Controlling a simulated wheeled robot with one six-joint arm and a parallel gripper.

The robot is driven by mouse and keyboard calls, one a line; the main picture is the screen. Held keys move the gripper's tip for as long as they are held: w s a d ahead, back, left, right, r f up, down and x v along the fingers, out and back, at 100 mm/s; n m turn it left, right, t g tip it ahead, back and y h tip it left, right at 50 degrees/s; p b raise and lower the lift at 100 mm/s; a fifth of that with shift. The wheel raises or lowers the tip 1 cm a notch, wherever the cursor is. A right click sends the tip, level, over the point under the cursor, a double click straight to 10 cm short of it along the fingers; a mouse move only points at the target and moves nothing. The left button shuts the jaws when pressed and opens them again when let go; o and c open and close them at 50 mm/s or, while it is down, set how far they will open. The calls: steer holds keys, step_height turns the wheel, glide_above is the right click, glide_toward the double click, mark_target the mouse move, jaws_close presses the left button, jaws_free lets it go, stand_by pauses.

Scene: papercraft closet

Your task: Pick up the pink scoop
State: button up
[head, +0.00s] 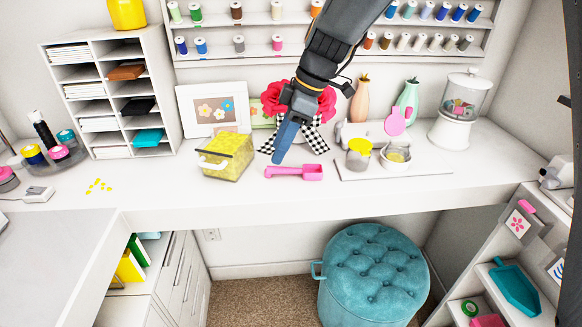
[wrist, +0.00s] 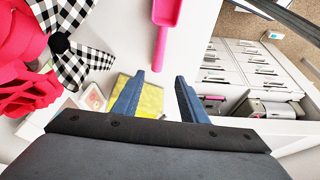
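The pink scoop (head: 308,172) lies on the white desk in the head view, its handle toward the left and its cup toward the right. My gripper (head: 279,158) points down just above and behind the handle. In the wrist view the scoop (wrist: 166,14) is at the top, with its handle reaching down toward the gap between my blue fingertips (wrist: 159,75). The fingers are apart with nothing held between them. I cannot tell the exact height of the fingertips above the desk.
A yellow basket (head: 226,158) stands left of the scoop. Red flowers with a checkered bow (head: 310,136) are behind. A yellow-topped jar (head: 359,154) and a small bowl (head: 396,158) stand on a tray (head: 430,171) to the right. Desk in front of the scoop is clear.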

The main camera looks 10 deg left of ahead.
mark_target(272, 167)
steer(key=shift+d+p+x, duration=0.2)
steer(key=shift+p+x, duration=0.3)
steer(key=shift+x, duration=0.65)
steer(key=shift+w+p+x, duration=0.15)
steer(key=shift+p+x, duration=0.3)
steer(key=shift+x, duration=0.65)
steer(key=shift+w+p+x, duration=0.15)
steer(key=shift+p+x, duration=0.25)
steer(key=shift+x, duration=0.7)
steer(key=shift+d, duration=0.1)
steer(key=shift+c, duration=0.4)
jaws_close()
